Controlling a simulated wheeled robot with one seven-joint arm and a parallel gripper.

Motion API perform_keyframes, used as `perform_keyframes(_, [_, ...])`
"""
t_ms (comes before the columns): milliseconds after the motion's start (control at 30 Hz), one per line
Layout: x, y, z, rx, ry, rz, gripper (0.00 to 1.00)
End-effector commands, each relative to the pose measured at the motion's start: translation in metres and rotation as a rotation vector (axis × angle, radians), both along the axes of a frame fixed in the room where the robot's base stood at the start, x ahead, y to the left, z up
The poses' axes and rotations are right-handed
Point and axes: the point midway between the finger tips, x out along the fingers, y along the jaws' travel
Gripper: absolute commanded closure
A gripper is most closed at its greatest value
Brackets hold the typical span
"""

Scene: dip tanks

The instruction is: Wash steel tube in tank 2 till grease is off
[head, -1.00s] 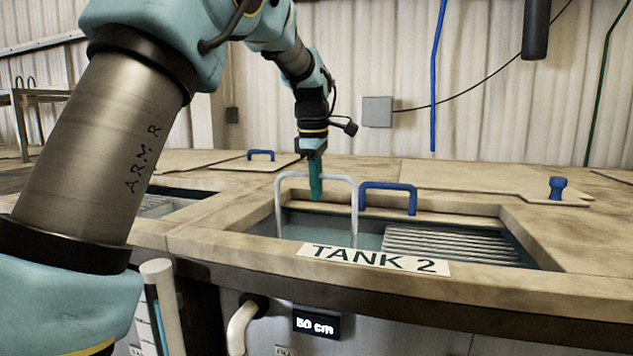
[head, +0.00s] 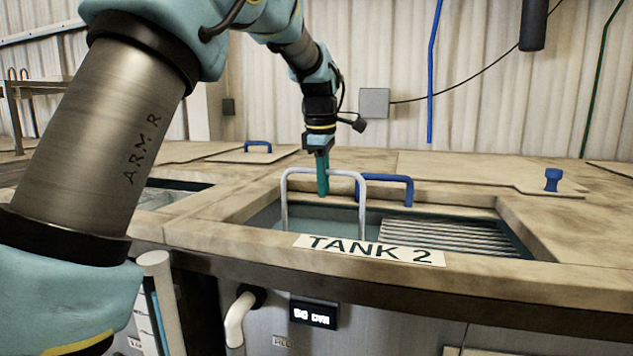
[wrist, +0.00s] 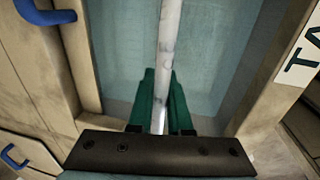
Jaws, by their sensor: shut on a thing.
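The steel tube (head: 342,172) is a pale inverted U standing over tank 2 (head: 222,222). Its legs reach down into the tank's bluish liquid, and their lower ends are hidden. My gripper (head: 322,188) is shut on the tube's top bar, with its green fingers pointing down. In the wrist view, the tube (wrist: 171,35) runs between the fingers (wrist: 161,110), with faint grey smudges on its pale surface. I cannot tell whether these are grease. The sign "TANK 2" (head: 368,249) lies on the front rim.
A ribbed metal rack (head: 450,236) fills the tank's right side. A blue handle (head: 388,181) stands at the back rim, close to the tube. Lids with a blue handle (head: 258,146) and blue knob (head: 553,179) lie behind. Another open tank (head: 165,193) is at left. The display (head: 313,314) is blurred.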

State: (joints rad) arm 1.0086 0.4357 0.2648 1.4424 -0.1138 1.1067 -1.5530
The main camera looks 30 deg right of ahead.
Motion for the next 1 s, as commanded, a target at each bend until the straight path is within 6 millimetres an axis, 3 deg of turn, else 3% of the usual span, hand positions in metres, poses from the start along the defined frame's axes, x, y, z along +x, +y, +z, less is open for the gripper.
perform_keyframes(767, [0.032, 0.034, 0.001, -0.001, -0.002, 0.002, 1.00])
perform_keyframes(1000, [0.028, 0.030, 0.002, -0.001, -0.002, -0.001, 1.00])
